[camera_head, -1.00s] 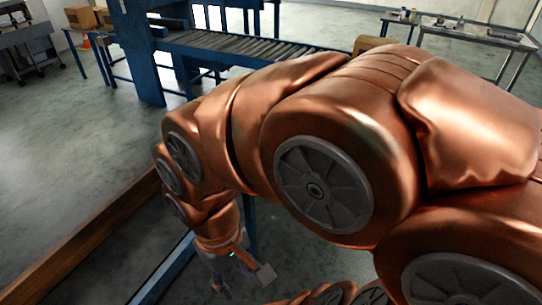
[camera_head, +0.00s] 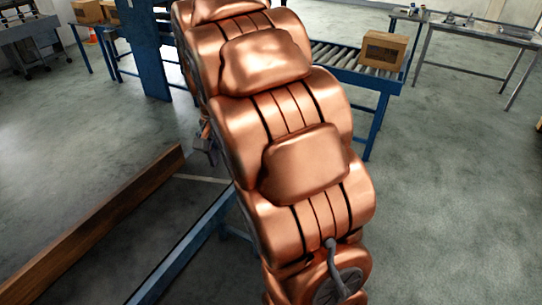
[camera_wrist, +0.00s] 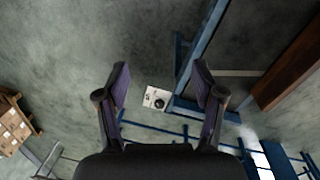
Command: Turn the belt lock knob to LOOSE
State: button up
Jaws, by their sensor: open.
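A small pale plate with a dark round knob (camera_wrist: 159,102) shows in the wrist view, near the middle and between my fingers in the picture. It is beyond the fingertips and not touched. The plate sits beside a blue frame. Its lettering and the knob's pointing are too small to read. My gripper (camera_wrist: 160,72) is open and empty, one finger on each side of the picture. In the head view, part of my gripper (camera_head: 206,150) shows left of my arm; the knob is hidden there.
Blue frame rails (camera_wrist: 205,45) and a brown beam (camera_wrist: 292,68) lie right of the knob in the wrist view. In the head view, a roller conveyor (camera_head: 345,72) with a cardboard box (camera_head: 383,50) stands behind my arm. A metal table (camera_head: 470,38) is at back right. Grey floor is open at right.

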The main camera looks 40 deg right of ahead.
jog(key=w+d+f+m+b, duration=0.1)
jog(key=w+d+f+m, duration=0.3)
jog(key=d, duration=0.5)
jog(key=w+d+f+m+b, duration=0.1)
jog(key=w+d+f+m, duration=0.3)
jog(key=d, duration=0.6)
jog(key=w+d+f+m+t+b, duration=0.1)
jog(key=w+d+f+m, duration=0.3)
jog(key=w+d+f, duration=0.3)
jog(key=shift+d+f, duration=1.35)
jog(key=shift+d, duration=0.2)
jog(key=shift+d+f+m, duration=0.3)
jog(key=shift+f, duration=0.1)
jog(key=shift+a+f+p, duration=0.1)
jog(key=shift+f+p, duration=1)
jog(key=shift+f, duration=2.65)
jog(key=shift+c, duration=0.4)
jog(key=c, duration=1.1)
jog(key=shift+o, duration=0.2)
